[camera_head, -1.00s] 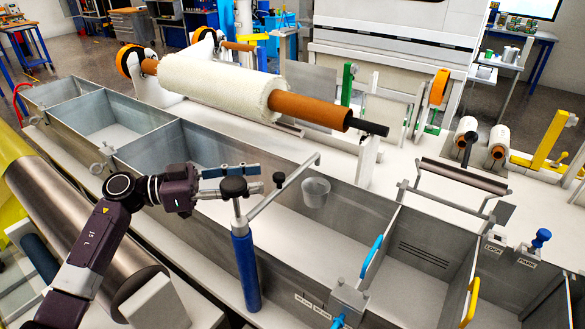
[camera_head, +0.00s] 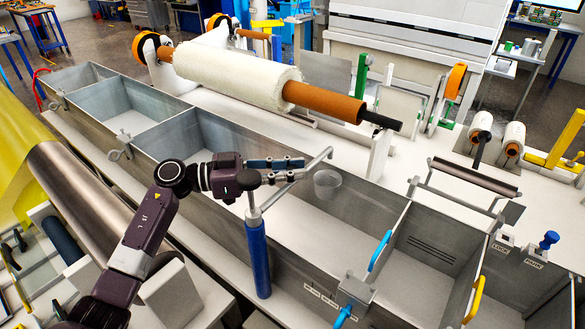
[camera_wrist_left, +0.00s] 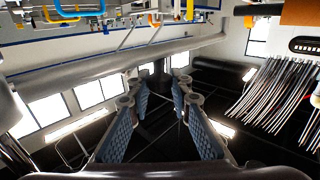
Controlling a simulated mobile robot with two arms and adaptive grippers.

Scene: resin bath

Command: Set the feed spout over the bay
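The feed spout (camera_head: 313,164) is a thin grey pipe on top of a blue post (camera_head: 257,260) at the bath's near wall. It reaches up and right, its bent end near a translucent cup (camera_head: 327,184). A small spout knob seen earlier is hidden near the fingers. My right gripper is out of view.
The long grey bath has several open bays, including a slotted right bay (camera_head: 432,250) with a blue handle (camera_head: 379,251) and a yellow handle (camera_head: 474,300). A white roll (camera_head: 238,80) lies behind. A grey roller (camera_head: 473,176) stands at the right.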

